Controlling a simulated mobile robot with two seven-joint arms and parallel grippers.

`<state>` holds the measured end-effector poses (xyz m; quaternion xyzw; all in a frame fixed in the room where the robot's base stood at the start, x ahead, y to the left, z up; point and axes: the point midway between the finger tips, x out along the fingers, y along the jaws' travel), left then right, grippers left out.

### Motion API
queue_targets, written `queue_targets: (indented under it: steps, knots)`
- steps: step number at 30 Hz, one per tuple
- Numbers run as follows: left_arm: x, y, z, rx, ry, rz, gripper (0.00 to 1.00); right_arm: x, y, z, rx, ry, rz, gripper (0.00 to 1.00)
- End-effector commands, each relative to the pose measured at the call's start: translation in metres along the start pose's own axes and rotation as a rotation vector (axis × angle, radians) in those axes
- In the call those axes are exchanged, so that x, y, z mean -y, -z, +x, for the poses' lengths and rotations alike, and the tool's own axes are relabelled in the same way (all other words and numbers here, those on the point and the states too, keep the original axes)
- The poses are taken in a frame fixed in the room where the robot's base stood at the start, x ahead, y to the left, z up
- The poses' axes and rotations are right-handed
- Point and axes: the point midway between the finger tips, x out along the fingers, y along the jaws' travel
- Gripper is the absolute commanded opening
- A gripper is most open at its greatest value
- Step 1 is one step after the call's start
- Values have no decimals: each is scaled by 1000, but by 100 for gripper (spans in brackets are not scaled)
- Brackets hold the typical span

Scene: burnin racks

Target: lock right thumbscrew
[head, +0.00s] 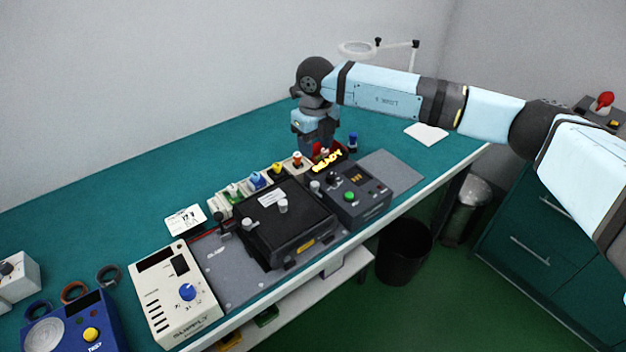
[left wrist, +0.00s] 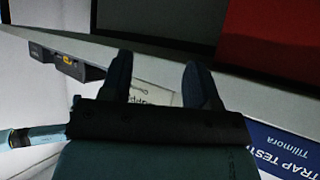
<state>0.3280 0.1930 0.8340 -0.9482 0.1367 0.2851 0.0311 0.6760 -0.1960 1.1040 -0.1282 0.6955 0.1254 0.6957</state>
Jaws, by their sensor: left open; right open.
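A black fixture (head: 268,243) with a lidded top lies on a grey plate on the bench. A silver knob that looks like the right thumbscrew (head: 315,187) stands at its right edge. A similar left knob (head: 247,223) stands at its left side, and another knob (head: 283,205) is on top. Whether any is locked cannot be told. My right gripper (head: 322,150) points down behind the dark READY box, beyond the right thumbscrew and apart from it; its fingertips are partly hidden. My left gripper (left wrist: 158,64) is open and empty in the left wrist view.
The dark box (head: 365,205) with a green button stands right of the fixture, a white supply unit (head: 175,295) left. Coloured connectors (head: 257,180) line the back. A blue cylinder (head: 353,141) stands near my right gripper. The teal bench (head: 130,190) is clear behind.

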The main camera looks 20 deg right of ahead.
Motion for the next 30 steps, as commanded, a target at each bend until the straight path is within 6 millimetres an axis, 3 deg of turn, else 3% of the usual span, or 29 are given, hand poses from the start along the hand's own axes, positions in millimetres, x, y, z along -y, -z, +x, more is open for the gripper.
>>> queue_targets:
  steps: [9,15,21,30]
  knots:
    - [-1,10,-8,2,-1,-1,55,-2,1,67,-3,-3,-1,48]
    - [-1,14,-10,2,0,-1,55,-1,0,101,-1,-3,-2,48]
    - [-1,16,-11,1,0,-1,55,-2,0,118,0,-4,-2,48]
    - [0,16,-11,1,0,-1,55,-2,0,120,1,-4,-2,48]
